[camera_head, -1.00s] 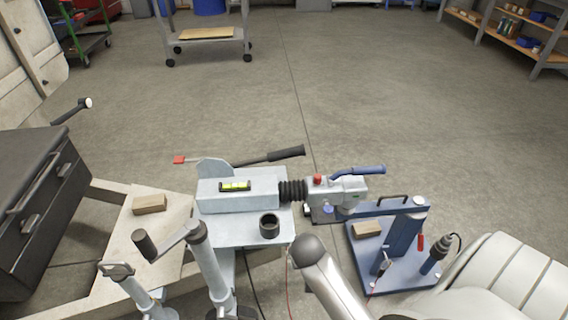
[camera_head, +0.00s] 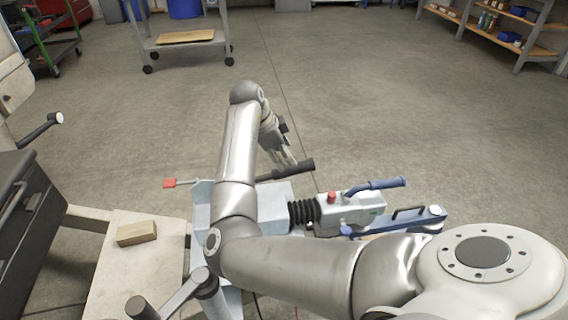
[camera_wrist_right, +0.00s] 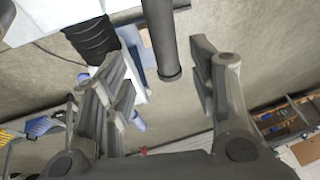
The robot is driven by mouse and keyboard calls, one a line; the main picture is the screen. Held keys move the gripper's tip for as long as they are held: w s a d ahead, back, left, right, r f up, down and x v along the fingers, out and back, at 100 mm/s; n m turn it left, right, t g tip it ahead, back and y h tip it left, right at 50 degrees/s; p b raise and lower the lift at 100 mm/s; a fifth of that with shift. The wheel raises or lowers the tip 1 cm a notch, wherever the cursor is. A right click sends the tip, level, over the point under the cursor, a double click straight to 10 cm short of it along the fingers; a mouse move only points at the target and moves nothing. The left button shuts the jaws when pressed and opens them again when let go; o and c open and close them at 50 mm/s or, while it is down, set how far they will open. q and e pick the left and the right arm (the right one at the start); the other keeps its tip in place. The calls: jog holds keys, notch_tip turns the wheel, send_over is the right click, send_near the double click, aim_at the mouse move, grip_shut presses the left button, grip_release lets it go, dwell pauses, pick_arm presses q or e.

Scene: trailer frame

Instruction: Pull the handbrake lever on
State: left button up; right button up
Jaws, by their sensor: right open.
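The handbrake lever (camera_head: 293,170) has a dark cylindrical grip and sticks out to the right on the far side of the pale drawbar housing (camera_head: 272,205). In the right wrist view its grip (camera_wrist_right: 161,38) hangs from the top edge, with its round end between my fingers in the picture. My right gripper (camera_head: 284,155) is just above and behind the grip in the head view. Its fingers (camera_wrist_right: 158,78) are spread apart in the wrist view, with gaps showing to both sides of the grip. My right arm hides part of the housing. My left gripper is not in view.
A coupling head with a blue handle (camera_head: 374,187) and black bellows (camera_head: 302,211) sits right of the lever. A wooden block (camera_head: 137,233) lies on the frame at left. A dark box (camera_head: 22,215) stands further left.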

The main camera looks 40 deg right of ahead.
aim_at(292, 169)
jog(key=x, duration=0.2)
jog(key=b+x, duration=0.1)
jog(key=x, duration=0.2)
jog(key=b+x, duration=0.1)
jog(key=x, duration=0.2)
jog(key=shift+w+f, duration=0.1)
jog(key=shift+w, duration=0.2)
jog(key=shift+d+f, duration=0.25)
jog(key=shift+f, duration=0.35)
jog(key=shift+d+f, duration=0.15)
jog(key=shift+f, duration=0.15)
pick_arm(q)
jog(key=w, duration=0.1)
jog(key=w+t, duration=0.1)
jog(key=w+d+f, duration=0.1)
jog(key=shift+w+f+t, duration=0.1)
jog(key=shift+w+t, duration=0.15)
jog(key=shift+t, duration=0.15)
pick_arm(e)
grip_shut()
